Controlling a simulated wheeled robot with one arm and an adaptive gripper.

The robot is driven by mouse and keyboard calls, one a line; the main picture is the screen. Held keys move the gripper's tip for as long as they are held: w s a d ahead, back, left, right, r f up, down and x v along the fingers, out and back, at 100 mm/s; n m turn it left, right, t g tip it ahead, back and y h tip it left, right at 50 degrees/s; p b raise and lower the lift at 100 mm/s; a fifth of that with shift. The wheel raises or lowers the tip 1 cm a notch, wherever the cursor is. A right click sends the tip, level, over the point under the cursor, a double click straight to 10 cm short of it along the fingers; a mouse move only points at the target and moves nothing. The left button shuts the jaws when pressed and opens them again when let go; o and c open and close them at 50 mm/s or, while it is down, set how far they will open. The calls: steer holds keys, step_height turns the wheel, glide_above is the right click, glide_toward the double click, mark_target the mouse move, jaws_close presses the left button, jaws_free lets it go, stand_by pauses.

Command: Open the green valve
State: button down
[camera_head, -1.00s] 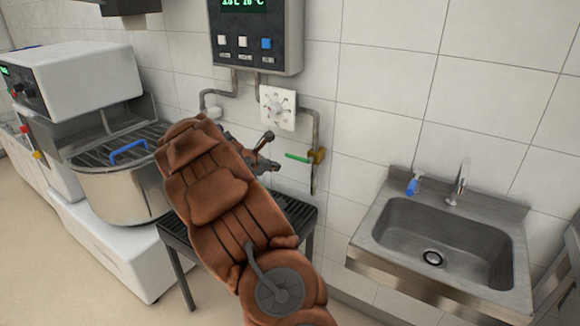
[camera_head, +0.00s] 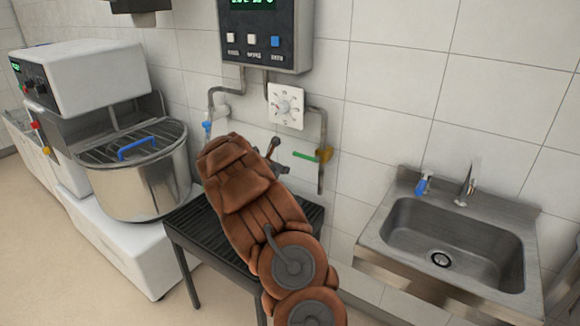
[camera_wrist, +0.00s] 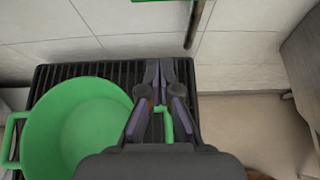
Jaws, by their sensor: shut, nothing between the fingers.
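The green valve has a green lever handle (camera_head: 305,156) pointing left from a yellow body on the vertical wall pipe, below the white dial. The lever lies roughly level in the head view. A green strip of it shows at the top edge of the wrist view (camera_wrist: 152,1), beside the grey pipe. My gripper (camera_head: 275,152) is just left of the lever in the head view, partly hidden by my brown arm. In the wrist view my gripper (camera_wrist: 160,66) has its fingers together, empty, over the stand and apart from the lever.
A green pot (camera_wrist: 75,125) sits on a black slatted stand (camera_head: 195,230) below my gripper. A white dial (camera_head: 286,106) and a control box (camera_head: 265,35) are on the wall above. A blue-handled valve (camera_head: 207,126) is left; a steel sink (camera_head: 445,235) is right.

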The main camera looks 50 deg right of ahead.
mark_target(306, 156)
steer(key=d+p, duration=0.3)
steer(key=d, duration=0.5)
steer(key=shift+w+d+f, duration=0.2)
steer(key=shift+d+f, duration=0.2)
steer(key=shift+f, duration=0.05)
steer(key=shift+b, duration=0.45)
